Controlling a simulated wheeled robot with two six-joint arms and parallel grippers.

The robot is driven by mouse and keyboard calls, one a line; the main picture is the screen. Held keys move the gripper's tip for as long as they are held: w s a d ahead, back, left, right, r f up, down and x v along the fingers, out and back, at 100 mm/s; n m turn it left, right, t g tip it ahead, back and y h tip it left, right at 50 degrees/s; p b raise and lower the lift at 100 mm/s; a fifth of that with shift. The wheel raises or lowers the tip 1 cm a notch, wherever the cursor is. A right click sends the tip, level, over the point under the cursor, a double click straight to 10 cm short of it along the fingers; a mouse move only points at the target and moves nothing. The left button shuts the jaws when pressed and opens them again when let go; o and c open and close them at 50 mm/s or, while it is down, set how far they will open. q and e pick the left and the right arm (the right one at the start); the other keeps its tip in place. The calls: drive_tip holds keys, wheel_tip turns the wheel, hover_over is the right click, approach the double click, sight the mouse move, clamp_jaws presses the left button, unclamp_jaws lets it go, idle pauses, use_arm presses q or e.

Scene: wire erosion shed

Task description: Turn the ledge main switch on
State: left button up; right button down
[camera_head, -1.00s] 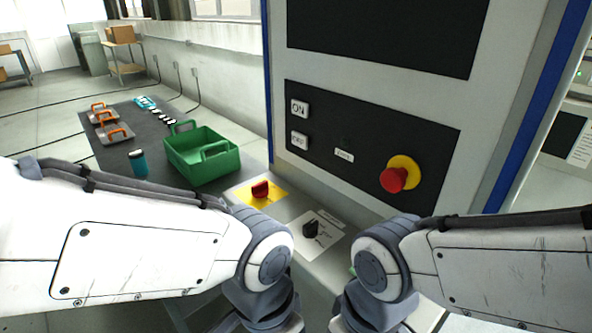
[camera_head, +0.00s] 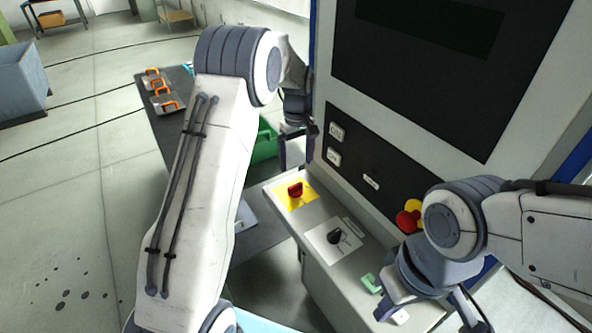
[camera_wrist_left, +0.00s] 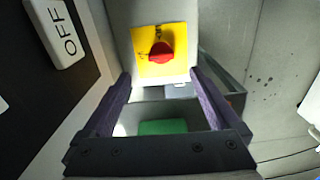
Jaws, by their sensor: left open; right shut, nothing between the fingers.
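The ledge main switch is a red rotary knob (camera_head: 295,190) on a yellow plate on the grey ledge, below the dark panel. It also shows in the left wrist view (camera_wrist_left: 160,53), just ahead of the fingertips. I cannot tell whether it stands at on or off. My left gripper (camera_head: 291,152) is open and empty, above and behind the knob in the head view. In the left wrist view its purple fingers (camera_wrist_left: 158,76) are spread and apart from the knob. My right gripper (camera_head: 388,304) is shut and empty, low at the right by the ledge's near end, partly hidden by its wrist.
A black knob (camera_head: 334,237) on a white plate and a green handle (camera_head: 371,283) share the ledge. The upright panel has ON/OFF buttons (camera_head: 335,145) and a red emergency stop (camera_head: 406,220). A green crate (camera_head: 265,142) stands behind my left arm.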

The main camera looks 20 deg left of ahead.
sight(295, 185)
use_arm(q)
drive_tip(key=f+p, duration=0.1)
drive_tip(key=f, duration=0.2)
drive_tip(key=f+p, duration=0.1)
drive_tip(key=f, duration=0.2)
drive_tip(key=f+p, duration=0.2)
drive_tip(key=f, duration=0.1)
drive_tip(key=shift+w+a+f, duration=0.15)
drive_tip(key=shift+a+f, duration=0.1)
drive_tip(key=shift+a, duration=0.1)
drive_tip(key=shift+f, duration=0.55)
drive_tip(key=c, duration=1.4)
